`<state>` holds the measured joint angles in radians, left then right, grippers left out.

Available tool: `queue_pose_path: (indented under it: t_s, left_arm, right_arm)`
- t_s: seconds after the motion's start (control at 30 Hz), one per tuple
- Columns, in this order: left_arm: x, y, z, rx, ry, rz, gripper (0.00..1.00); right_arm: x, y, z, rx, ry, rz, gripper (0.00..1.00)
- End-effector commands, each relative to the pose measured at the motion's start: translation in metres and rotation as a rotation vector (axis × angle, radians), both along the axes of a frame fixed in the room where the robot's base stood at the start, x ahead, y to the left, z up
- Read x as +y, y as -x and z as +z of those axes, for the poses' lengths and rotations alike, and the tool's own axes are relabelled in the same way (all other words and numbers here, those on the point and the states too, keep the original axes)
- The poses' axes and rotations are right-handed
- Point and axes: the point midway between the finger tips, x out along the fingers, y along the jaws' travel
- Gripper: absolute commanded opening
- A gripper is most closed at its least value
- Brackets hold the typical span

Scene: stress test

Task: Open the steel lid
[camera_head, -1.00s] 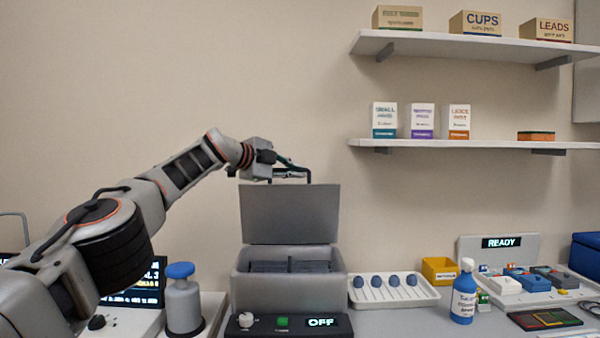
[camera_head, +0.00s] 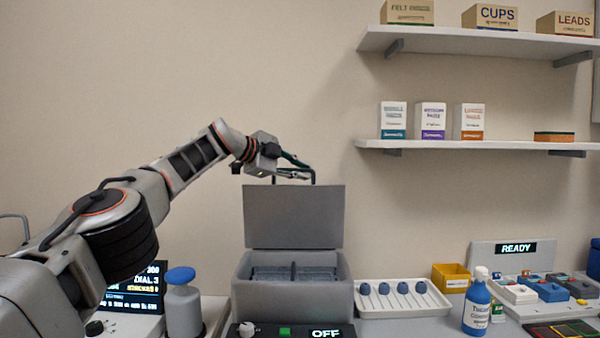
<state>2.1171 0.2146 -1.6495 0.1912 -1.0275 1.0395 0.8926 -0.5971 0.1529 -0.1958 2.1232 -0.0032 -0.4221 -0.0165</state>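The steel lid (camera_head: 293,217) is a flat grey panel standing up, nearly vertical, at the back of the grey steel box (camera_head: 292,302). The box is open and its divided dark inside shows. A dark bar handle (camera_head: 314,177) stands on the lid's top edge. My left gripper (camera_head: 303,170) is at this handle, with its fingers pointing right. The fingers look apart, one above the other, near the bar; whether they touch it cannot be told. My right gripper is not in view.
A control panel reading OFF (camera_head: 326,333) is in front of the box. A white tray with blue-topped pieces (camera_head: 402,299) and a blue bottle (camera_head: 477,305) stand to the right. A blue-capped canister (camera_head: 183,308) stands left. Shelves hang at upper right.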

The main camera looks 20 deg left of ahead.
Motion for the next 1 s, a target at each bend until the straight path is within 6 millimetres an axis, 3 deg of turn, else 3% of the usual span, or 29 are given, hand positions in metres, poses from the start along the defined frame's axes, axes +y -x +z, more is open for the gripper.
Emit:
queue_pose_path:
  t_s: [0.57, 1.0]
  left_arm:
    - [0.008, 0.004, 0.001, 0.004, -0.005, 0.003, 0.15]
    - [0.022, 0.029, 0.012, 0.0, -0.003, 0.002, 0.15]
  right_arm:
    - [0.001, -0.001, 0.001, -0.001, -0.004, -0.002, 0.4]
    - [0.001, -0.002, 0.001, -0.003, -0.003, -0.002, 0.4]
